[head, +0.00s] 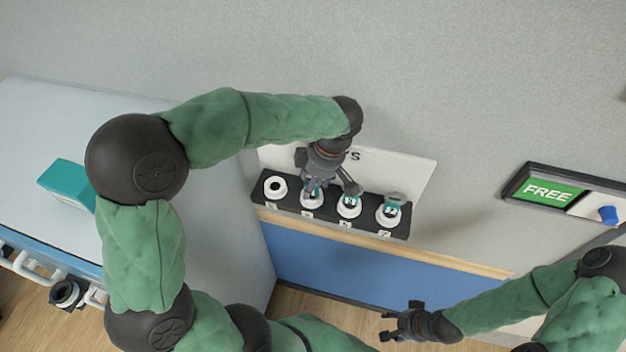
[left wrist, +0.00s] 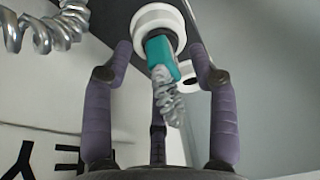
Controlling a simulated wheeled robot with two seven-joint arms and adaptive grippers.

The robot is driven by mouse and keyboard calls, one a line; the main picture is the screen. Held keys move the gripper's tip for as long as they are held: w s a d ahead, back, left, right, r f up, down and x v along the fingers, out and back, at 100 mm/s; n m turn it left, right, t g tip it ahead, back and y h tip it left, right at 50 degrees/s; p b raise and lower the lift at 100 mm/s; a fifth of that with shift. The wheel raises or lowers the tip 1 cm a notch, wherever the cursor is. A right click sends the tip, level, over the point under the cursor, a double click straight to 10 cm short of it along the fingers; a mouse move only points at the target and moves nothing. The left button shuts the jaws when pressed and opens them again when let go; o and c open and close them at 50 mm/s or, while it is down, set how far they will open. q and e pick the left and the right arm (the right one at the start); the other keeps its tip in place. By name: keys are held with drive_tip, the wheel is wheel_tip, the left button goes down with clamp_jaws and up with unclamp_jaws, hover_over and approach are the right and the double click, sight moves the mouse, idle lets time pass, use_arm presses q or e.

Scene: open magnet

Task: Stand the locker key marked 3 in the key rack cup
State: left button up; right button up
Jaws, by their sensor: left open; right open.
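The dark key rack (head: 330,222) is fixed low on the wall, with a row of white cups along its top. The leftmost cup (head: 275,187) is empty; the others hold teal keys. My left gripper (head: 322,182) is over the second cup from the left. In the left wrist view its open fingers stand around a teal key (left wrist: 161,58) with a silver coil, seated in a white cup. The fingers look apart from the key. I cannot read its number. My right gripper (head: 395,325) is open and empty, low at the right.
Another silver coil (left wrist: 45,30) shows at the upper left of the left wrist view. A white sign board (head: 405,175) stands behind the rack. A green FREE sign (head: 548,192) with a blue knob (head: 608,214) is to the right. A pale cabinet (head: 225,240) stands at the left.

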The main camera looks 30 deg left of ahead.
use_arm(q)
drive_tip(key=v, duration=1.1)
drive_tip(key=shift+r, duration=0.4)
